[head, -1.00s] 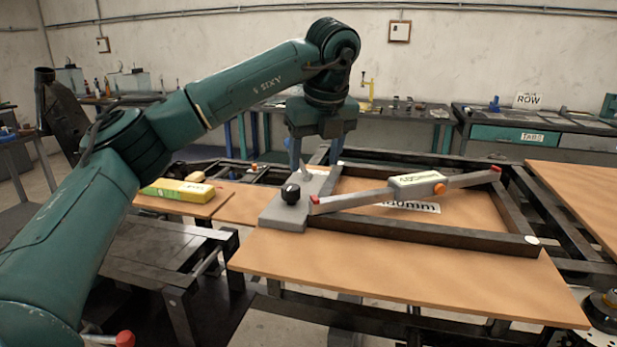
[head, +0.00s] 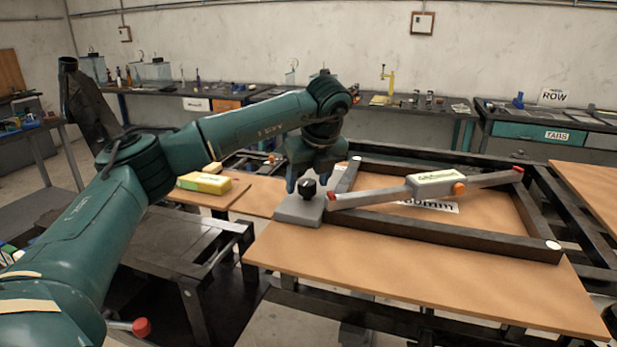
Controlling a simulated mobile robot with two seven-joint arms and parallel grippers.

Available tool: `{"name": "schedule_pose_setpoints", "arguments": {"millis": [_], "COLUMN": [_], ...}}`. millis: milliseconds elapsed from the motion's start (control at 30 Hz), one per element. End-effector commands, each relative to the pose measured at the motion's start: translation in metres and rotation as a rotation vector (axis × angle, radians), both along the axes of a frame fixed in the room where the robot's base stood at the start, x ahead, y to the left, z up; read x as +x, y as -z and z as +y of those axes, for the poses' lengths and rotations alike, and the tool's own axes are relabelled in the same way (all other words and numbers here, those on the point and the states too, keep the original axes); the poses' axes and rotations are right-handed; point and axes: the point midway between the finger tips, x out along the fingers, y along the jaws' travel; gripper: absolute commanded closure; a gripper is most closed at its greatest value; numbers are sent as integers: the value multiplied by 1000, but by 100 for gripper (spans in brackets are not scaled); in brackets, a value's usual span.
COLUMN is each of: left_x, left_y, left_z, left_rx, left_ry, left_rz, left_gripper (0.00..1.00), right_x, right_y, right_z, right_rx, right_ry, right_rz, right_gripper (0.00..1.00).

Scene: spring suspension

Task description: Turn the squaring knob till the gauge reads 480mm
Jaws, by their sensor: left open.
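The black squaring knob (head: 308,187) stands on a grey block (head: 298,211) at the frame's near left corner. My left gripper (head: 311,186) points down with its jaws open, its fingers low at the knob. One finger shows left of the knob; the other is partly hidden, and I cannot tell whether either touches it. The gauge (head: 436,180) is a grey bar with a pale readout, an orange button and red tips, lying diagonally across the dark frame (head: 450,239). Its reading is too small to make out. My right gripper is not in view.
A wooden board (head: 400,278) lies under the frame. A yellow box (head: 204,183) sits on a board to the left. A dark metal stand (head: 160,256) is at the front left. Workbenches with tools line the back wall.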

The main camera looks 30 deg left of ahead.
Motion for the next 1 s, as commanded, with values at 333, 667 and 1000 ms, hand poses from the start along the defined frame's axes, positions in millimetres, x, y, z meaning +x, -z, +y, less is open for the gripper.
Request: {"name": "schedule_pose_setpoints", "arguments": {"millis": [333, 667, 1000], "left_x": [1, 1, 0], "left_y": [4, 3, 4], "left_z": [1, 1, 1], "left_rx": [0, -1, -1], "left_ry": [0, 0, 4], "left_rz": [0, 1, 1], "left_gripper": [41, 68, 85], "right_x": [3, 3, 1], "right_y": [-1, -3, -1], "right_z": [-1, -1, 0], "right_rx": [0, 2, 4], "right_ry": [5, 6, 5], "right_rz": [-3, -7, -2], "right_gripper": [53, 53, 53]}}
